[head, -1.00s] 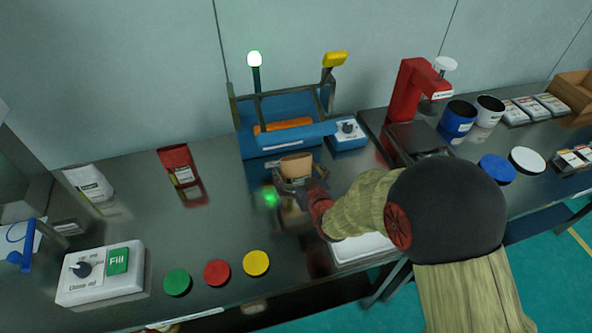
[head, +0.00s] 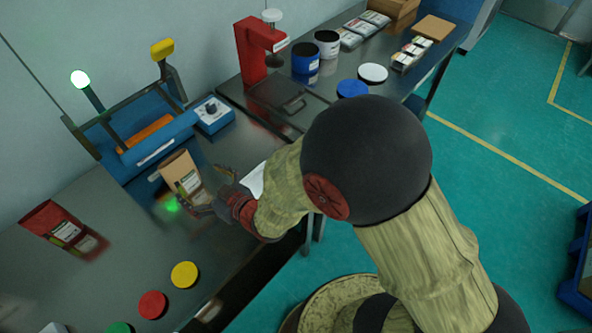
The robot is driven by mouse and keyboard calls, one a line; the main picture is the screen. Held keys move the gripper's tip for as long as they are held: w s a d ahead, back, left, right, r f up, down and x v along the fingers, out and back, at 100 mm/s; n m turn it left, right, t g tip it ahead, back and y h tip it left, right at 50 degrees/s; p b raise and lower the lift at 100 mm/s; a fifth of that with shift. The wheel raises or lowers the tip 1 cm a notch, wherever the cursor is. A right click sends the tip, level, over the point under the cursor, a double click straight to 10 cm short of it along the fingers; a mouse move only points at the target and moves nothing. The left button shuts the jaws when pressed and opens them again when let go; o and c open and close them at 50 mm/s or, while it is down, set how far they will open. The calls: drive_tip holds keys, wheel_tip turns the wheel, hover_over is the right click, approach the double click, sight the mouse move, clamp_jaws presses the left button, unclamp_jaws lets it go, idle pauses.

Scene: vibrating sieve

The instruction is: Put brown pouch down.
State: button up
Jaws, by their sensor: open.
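The brown pouch (head: 183,173) stands on the metal table in front of the blue sieve machine (head: 150,140). It leans a little in the picture and its white and green label faces out. My gripper (head: 205,200) is open just in front of the pouch, to its lower right. Its fingers are dark and small, and I cannot tell whether one still touches the pouch.
A red pouch (head: 60,228) stands to the left. Yellow (head: 184,275) and red (head: 152,305) round buttons lie near the front edge. A red press (head: 256,55), a blue cup (head: 305,58) and a blue lid (head: 352,89) are at the back right. Bare table lies between the pouches.

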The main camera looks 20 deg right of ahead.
drive_tip(key=d+r+m+g+h, duration=0.1)
drive_tip(key=d+r+m+h, duration=0.15)
drive_tip(key=d+r, duration=0.45)
drive_tip(key=d+r+m+g+h, duration=0.1)
drive_tip(key=d+r+h, duration=0.3)
drive_tip(key=d, duration=0.6)
drive_tip(key=s+d+r+m+g+h, duration=0.1)
drive_tip(key=s+d+r, duration=0.3)
drive_tip(key=s, duration=0.6)
drive_tip(key=s+d+r+m+g+h, duration=0.1)
drive_tip(key=s+d+r+m+g, duration=0.1)
drive_tip(key=s+d, duration=0.7)
drive_tip(key=shift+s+r+m+g, duration=0.35)
drive_tip(key=shift+s+r+g, duration=0.25)
drive_tip(key=shift+s+r, duration=0.45)
drive_tip(key=shift+f, duration=0.1)
drive_tip(key=shift+c, duration=0.5)
